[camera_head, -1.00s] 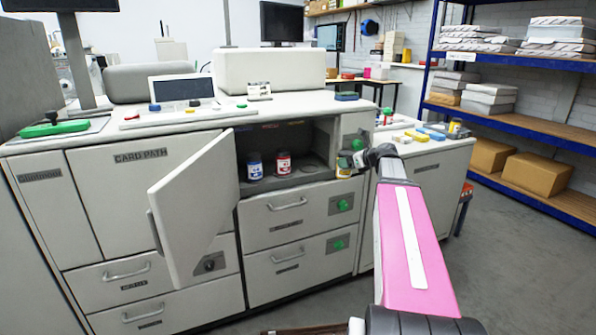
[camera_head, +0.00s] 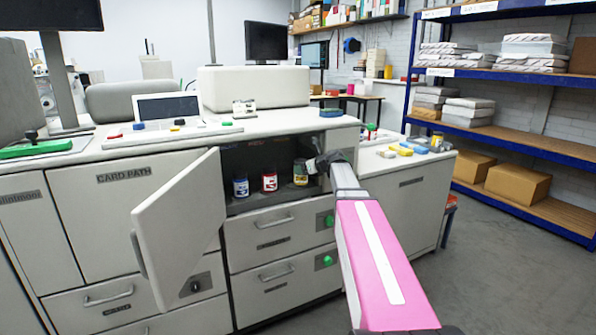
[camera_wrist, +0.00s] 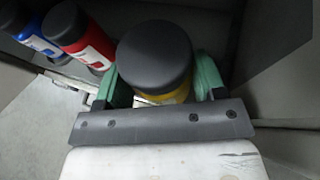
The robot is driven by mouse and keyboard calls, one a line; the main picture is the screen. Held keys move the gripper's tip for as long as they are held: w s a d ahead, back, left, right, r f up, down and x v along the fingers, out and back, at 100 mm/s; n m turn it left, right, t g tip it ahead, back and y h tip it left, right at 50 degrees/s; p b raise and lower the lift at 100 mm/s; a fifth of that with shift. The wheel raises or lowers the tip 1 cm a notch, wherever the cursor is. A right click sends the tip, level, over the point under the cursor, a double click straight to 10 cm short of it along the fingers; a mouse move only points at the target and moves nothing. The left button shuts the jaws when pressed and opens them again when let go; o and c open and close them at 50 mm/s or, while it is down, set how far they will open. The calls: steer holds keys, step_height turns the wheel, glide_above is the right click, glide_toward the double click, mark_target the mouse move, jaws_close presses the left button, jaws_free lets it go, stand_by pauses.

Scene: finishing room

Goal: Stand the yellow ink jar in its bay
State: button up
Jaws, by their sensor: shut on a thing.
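The yellow ink jar (camera_head: 300,172) has a dark lid and a pale label. It is inside the open compartment, at the right of the other jars. In the wrist view the yellow jar (camera_wrist: 156,60) stands between the two green fingers of my gripper (camera_wrist: 157,88), which is shut on it. My gripper (camera_head: 313,166) reaches in from the right. A blue jar (camera_head: 240,186) and a red jar (camera_head: 269,181) stand to its left; the red jar (camera_wrist: 82,38) is close beside it. The jar's base and the bay floor under it are hidden.
The compartment's door (camera_head: 182,228) hangs open at the left. The compartment's right wall is close to my gripper. A side counter (camera_head: 405,165) with small coloured items stands to the right, and blue-framed shelves (camera_head: 520,145) stand beyond open floor.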

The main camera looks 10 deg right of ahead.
steer(key=x, duration=0.3)
steer(key=shift+w+a, duration=0.1)
steer(key=shift+w, duration=0.05)
steer(key=shift+f, duration=0.2)
steer(key=shift+f, duration=0.1)
steer(key=o, duration=1.1)
steer(key=shift+o, duration=0.2)
